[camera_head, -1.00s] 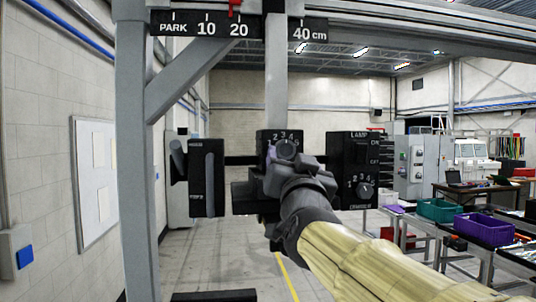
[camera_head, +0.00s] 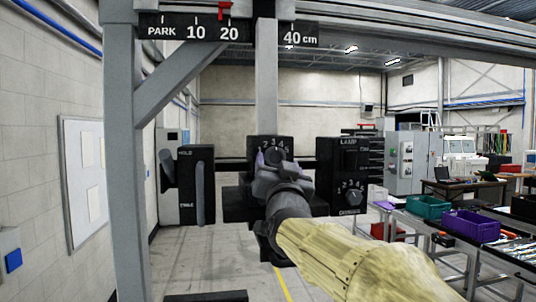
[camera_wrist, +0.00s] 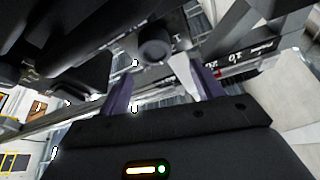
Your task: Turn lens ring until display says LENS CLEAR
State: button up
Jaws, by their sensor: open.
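A black camera-like unit hangs from the gantry column in the head view. Its front plate (camera_head: 283,143) carries the numbers 2 to 5. A round dark knob or ring (camera_wrist: 155,50) shows ahead of my fingers in the wrist view; I cannot tell if it is the lens ring. My gripper (camera_head: 270,158) is in front of the unit and hides much of it. In the wrist view my gripper (camera_wrist: 164,88) is open, its two purple fingers apart with nothing clearly between them. I see no readable LENS CLEAR display.
A black box with a HOLD lever (camera_head: 196,185) is at left. A box marked LAMP with a numbered knob (camera_head: 351,190) is at right. The grey gantry post (camera_head: 122,170) and overhead scale (camera_head: 195,28) frame the unit. Bins (camera_head: 470,226) stand on tables at right.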

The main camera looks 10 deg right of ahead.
aim_at(276, 160)
jog(key=w+p, duration=0.1)
jog(key=w, duration=0.1)
jog(key=w+p, duration=0.1)
jog(key=w, duration=0.1)
jog(key=w+p, duration=0.1)
jog(key=shift+w+d+r+p, duration=0.3)
jog(key=shift+w+d+p, duration=0.05)
jog(key=shift+w, duration=0.05)
jog(key=shift+f, duration=0.1)
jog(key=c, duration=1)
